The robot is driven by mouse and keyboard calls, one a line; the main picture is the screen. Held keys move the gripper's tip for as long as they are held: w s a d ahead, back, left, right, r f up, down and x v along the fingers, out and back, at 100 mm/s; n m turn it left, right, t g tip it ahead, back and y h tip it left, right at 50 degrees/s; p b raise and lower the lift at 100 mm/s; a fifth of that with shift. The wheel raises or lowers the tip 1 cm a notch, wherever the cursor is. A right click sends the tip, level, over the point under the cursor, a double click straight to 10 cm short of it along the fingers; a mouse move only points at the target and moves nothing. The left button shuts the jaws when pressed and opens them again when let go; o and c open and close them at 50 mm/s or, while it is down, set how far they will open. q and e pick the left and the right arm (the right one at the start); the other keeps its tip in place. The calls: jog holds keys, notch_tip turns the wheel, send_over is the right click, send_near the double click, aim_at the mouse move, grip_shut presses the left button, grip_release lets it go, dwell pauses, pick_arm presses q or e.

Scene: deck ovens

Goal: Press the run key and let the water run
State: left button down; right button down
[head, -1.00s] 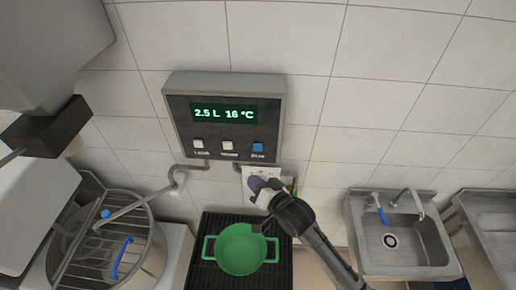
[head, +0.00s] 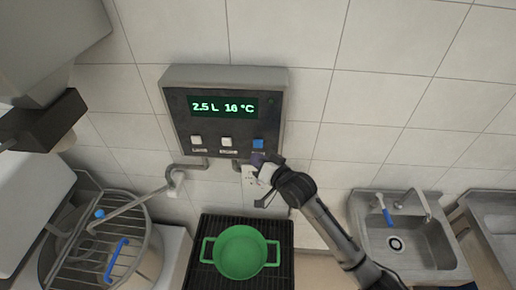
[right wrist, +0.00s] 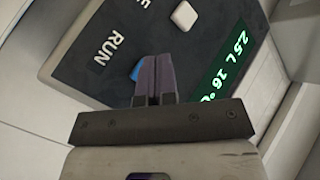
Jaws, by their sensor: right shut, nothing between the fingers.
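The water meter box (head: 180,140) is on the tiled wall. Its green display (head: 222,107) reads 2.5 L 16 °C. Below it are two white keys and the blue run key (head: 258,144) at the right. My right gripper (head: 257,159) is shut and empty, with its tips just below the run key. In the right wrist view the shut fingers (right wrist: 153,78) point at the panel and cover most of the blue key (right wrist: 135,71), beside the word RUN. I cannot tell whether they touch it. No running water shows. My left gripper is not in view.
A green pot (head: 240,252) stands on a dark grate (head: 284,232) below the box. A steel sink (head: 436,262) is at the right.

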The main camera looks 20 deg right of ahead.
aim_at(258, 144)
jog(key=shift+w+d, duration=0.35)
jog(key=shift+w, duration=0.35)
dwell(0.4)
dwell(0.6)
dwell(0.6)
jog(key=shift+w, duration=0.15)
jog(key=shift+w+d, duration=0.2)
jog(key=shift+w, duration=0.05)
dwell(0.5)
